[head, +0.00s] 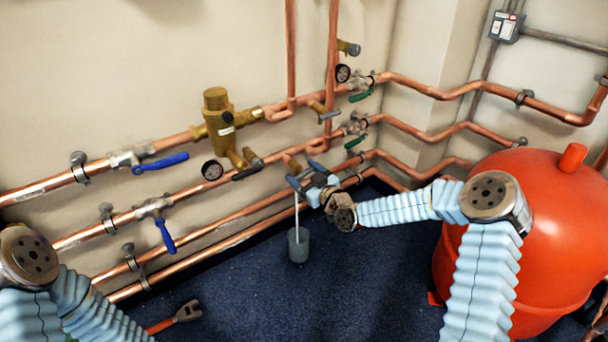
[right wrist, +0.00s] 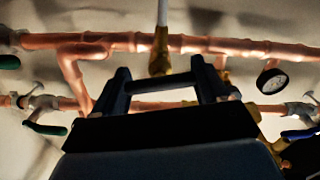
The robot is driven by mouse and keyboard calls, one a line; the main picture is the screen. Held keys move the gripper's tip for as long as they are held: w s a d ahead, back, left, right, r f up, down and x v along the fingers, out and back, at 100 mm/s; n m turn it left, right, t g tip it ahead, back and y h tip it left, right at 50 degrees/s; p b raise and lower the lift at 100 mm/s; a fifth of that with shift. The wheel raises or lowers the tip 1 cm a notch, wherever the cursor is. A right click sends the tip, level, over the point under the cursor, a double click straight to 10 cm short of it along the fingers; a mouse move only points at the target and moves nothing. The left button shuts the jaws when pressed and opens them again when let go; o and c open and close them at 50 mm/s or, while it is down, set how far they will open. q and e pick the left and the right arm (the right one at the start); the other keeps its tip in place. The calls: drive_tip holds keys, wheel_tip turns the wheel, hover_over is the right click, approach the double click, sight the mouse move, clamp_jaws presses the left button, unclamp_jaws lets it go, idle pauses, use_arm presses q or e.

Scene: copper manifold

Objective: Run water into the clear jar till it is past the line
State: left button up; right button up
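The jar (head: 298,246), small and grey in the head view, stands upright on the dark blue floor by the wall. A thin white stream of water (head: 297,214) falls into it from the brass tap beside my right gripper. The jar's line and water level are too small to make out. My right gripper (head: 305,182) is at the tap on the lower copper pipework. In the right wrist view its fingers (right wrist: 163,84) stand wide apart, with the brass spout (right wrist: 160,55) beyond and the pale stream (right wrist: 162,13) at the top. My left gripper is out of view.
Copper pipes run along the wall with blue-handled valves (head: 160,163), a brass regulator (head: 217,115) and gauges. A large red tank (head: 545,225) stands at the right. A red-handled tool (head: 182,314) lies on the floor at the front. Floor around the jar is clear.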

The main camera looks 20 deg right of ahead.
drive_tip(key=c, duration=0.3)
drive_tip(key=shift+f+m+b, duration=0.15)
drive_tip(key=shift+m+b, duration=0.45)
drive_tip(key=shift+m, duration=1)
drive_tip(key=o, duration=1.1)
drive_tip(key=shift+c, duration=0.2)
drive_tip(key=p+v, duration=0.1)
drive_tip(key=v, duration=1.3)
drive_tip(key=shift+p, duration=0.3)
